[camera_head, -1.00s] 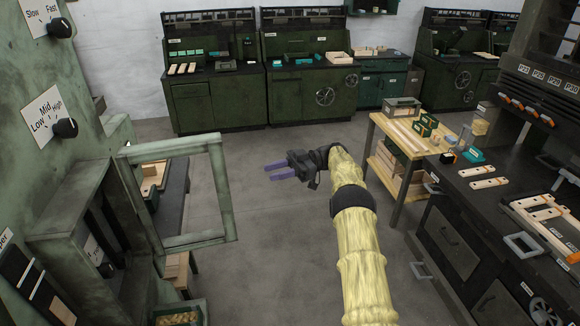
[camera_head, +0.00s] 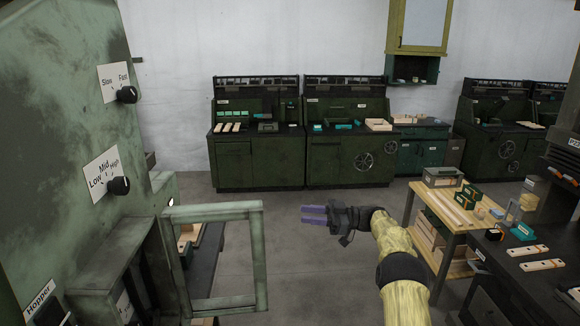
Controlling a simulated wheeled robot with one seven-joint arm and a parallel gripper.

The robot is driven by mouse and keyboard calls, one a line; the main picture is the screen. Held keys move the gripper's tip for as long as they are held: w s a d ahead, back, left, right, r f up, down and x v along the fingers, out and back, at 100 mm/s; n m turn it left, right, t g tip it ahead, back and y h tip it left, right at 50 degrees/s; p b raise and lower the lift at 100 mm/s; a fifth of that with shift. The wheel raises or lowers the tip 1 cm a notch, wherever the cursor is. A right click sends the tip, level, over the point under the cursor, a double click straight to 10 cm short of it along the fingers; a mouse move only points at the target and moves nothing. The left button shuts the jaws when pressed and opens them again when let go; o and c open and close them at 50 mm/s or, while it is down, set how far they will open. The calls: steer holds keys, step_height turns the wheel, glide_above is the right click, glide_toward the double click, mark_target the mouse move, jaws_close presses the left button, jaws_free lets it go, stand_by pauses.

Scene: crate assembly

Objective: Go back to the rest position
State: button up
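My gripper (camera_head: 316,215) is at the end of my yellow-sleeved arm (camera_head: 402,270), held out over the open grey floor. Its two purple fingers point left and stand apart with a gap between them. Nothing shows between the fingers. The gripper touches nothing that I can see.
A green machine (camera_head: 60,130) with knobs and an open framed door (camera_head: 262,262) stands close on the left. A wooden table (camera_head: 423,213) with crates and tools is at right, beside a dark workbench (camera_head: 488,262). Green machines (camera_head: 240,165) line the back wall. The middle floor is clear.

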steer(key=w+r+m+t+h, duration=0.6)
steer(key=r+m+t+h, duration=0.3)
steer(key=m+t, duration=0.45)
steer(key=s+d+f+m+g+h, duration=0.2)
steer(key=s+d+f+h, duration=0.25)
steer(key=s, duration=0.45)
steer(key=s+d+f+m+g+h, duration=0.1)
steer(key=s+d+f+m+h, duration=0.15)
steer(key=s+f+h, duration=0.45)
steer(key=s+f+g, duration=0.3)
steer(key=s+g, duration=0.1)
steer(key=s, duration=1)
steer(key=s+f+m+g+y, duration=0.1)
steer(key=s+f+g, duration=0.2)
steer(key=s, duration=1.2)
steer(key=shift+a+f+g, duration=0.15)
steer(key=shift+f+g, duration=0.1)
steer(key=shift+g, duration=0.4)
